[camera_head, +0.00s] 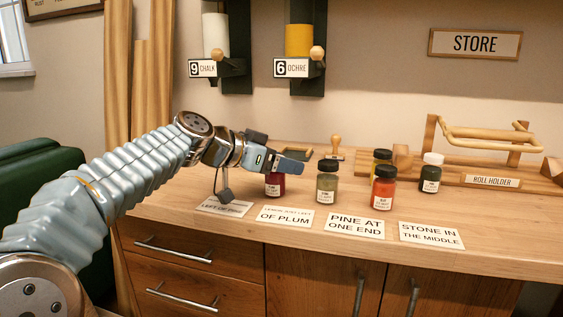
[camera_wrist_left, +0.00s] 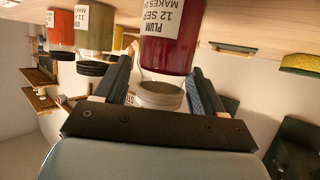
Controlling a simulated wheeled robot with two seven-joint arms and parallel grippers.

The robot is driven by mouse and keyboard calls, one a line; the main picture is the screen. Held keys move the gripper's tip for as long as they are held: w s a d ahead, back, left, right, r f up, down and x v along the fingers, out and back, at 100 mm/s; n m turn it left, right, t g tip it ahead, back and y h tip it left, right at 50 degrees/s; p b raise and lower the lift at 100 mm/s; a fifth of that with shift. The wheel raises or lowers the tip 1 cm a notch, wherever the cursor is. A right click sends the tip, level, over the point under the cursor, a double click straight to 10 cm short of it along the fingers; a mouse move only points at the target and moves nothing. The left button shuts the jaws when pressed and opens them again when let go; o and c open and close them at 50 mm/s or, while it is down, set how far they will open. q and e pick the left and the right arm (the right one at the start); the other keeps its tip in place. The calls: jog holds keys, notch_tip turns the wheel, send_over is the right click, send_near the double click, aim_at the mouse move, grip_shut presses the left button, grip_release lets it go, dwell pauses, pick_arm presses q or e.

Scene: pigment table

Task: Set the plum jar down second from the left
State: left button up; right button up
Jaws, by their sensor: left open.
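The plum jar (camera_head: 275,187), dark red, stands upright at the left end of the jars on the table. In the left wrist view the plum jar (camera_wrist_left: 172,38) appears upside down, its "PLUM" label partly cut off by the frame. Its pale lid (camera_wrist_left: 160,96) lies between the two fingers of my left gripper (camera_wrist_left: 160,88). My left gripper (camera_head: 288,164) is open at lid height, with a gap visible beside the lid. In the head view it hides the jar's top. To the right stand an olive jar (camera_head: 327,182) and an orange-red jar (camera_head: 383,188). My right gripper is not in view.
A yellow jar (camera_head: 381,157) stands behind the orange-red one. A dark green jar (camera_head: 430,174) with a white lid stands right, near the roll holder (camera_head: 491,181). Cards lie along the front edge, including "pine at one end" (camera_head: 356,225) and "stone in the middle" (camera_head: 431,235). A stamp (camera_head: 335,147) stands behind.

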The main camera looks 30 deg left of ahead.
pick_arm(q)
jog(key=b+v, duration=0.1)
jog(key=v, duration=1)
jog(key=shift+s+r+b, duration=0.25)
jog(key=shift+s+b, duration=0.05)
